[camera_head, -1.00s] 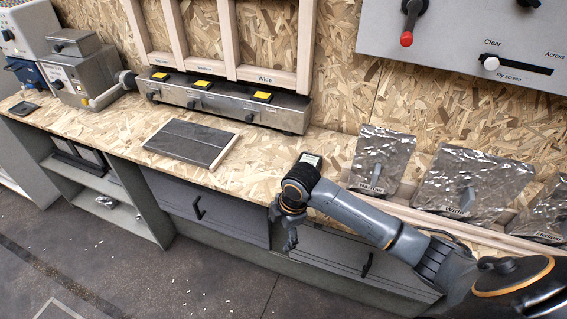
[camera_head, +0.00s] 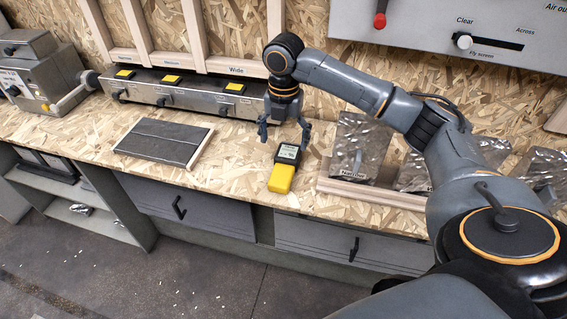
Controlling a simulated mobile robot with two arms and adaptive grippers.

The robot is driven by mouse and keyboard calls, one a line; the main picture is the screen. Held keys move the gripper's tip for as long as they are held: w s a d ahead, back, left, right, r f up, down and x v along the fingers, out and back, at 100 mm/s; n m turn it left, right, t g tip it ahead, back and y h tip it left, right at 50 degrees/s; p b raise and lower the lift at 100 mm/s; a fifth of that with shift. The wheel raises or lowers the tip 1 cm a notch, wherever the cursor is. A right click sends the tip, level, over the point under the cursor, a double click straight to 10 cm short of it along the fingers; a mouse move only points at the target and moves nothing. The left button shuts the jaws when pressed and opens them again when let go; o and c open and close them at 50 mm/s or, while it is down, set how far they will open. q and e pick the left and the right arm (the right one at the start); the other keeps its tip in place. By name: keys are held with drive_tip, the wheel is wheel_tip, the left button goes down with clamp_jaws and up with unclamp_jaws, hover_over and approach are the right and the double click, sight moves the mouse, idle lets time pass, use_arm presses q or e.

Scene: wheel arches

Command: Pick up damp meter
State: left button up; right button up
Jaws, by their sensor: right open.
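The damp meter (camera_head: 282,177) is a yellow handheld device with a dark upper part and a small pale screen. It lies on the chipboard bench near the front edge, in the middle of the head view. My right gripper (camera_head: 284,140) points down just above and behind the meter's screen end. Its fingers are spread apart with nothing between them, and I cannot tell whether either finger touches the meter. My left gripper does not show.
A dark slab (camera_head: 162,141) lies on the bench to the left. A metal unit with yellow labels (camera_head: 185,92) stands against the back wall. Drawers (camera_head: 190,205) are below the bench edge.

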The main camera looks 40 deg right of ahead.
hover_over(282, 172)
drive_tip(key=f, duration=0.5)
drive_tip(key=s+f, duration=0.1)
drive_tip(key=f, duration=0.2)
drive_tip(key=shift+f, duration=0.15)
drive_tip(key=shift+w+f+p, duration=0.2)
drive_tip(key=shift+f+p, duration=0.15)
drive_tip(key=shift+f, duration=1)
drive_tip(key=shift+w+f+p, duration=0.2)
drive_tip(key=shift+f+p, duration=0.1)
drive_tip(key=shift+f, duration=1)
drive_tip(key=c, duration=1.1)
